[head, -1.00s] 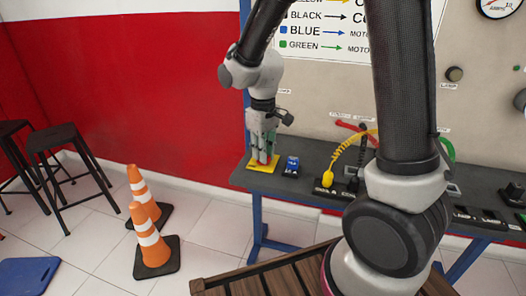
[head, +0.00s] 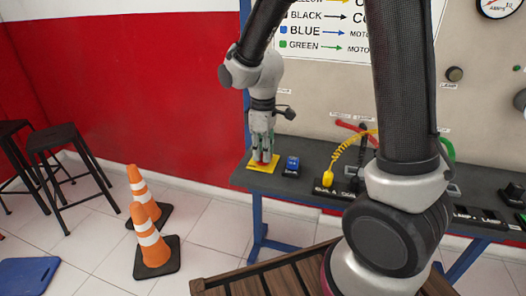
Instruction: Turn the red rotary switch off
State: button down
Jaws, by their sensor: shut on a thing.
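The red rotary switch (head: 265,157) is mostly hidden behind my gripper's fingers, with a little red showing between them. It sits on a yellow plate (head: 257,168) at the left end of the dark bench. My gripper (head: 263,156) points down over the plate, its fingers shut around the switch. The switch's exact angle cannot be told from here.
A blue switch (head: 292,165) sits just right of the yellow plate. A yellow coiled cable (head: 340,160) and its plug are further right on the dark bench (head: 312,182). Orange cones (head: 150,240) and black stools (head: 65,160) stand on the floor at left.

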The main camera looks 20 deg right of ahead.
jog(key=c, duration=1.4)
grip_release()
jog(key=shift+c, duration=0.2)
notch_tip(320, 180, up, 12)
jog(key=s+d+r+m+t, duration=0.2)
jog(key=s+d+m, duration=0.3)
jog(key=s+d, duration=0.2)
jog(key=s+d+r+m+t, duration=0.2)
jog(key=s+d+m, duration=0.4)
jog(key=s, duration=0.6)
jog(key=shift+d+r, duration=0.8)
jog(key=shift+d, duration=0.15)
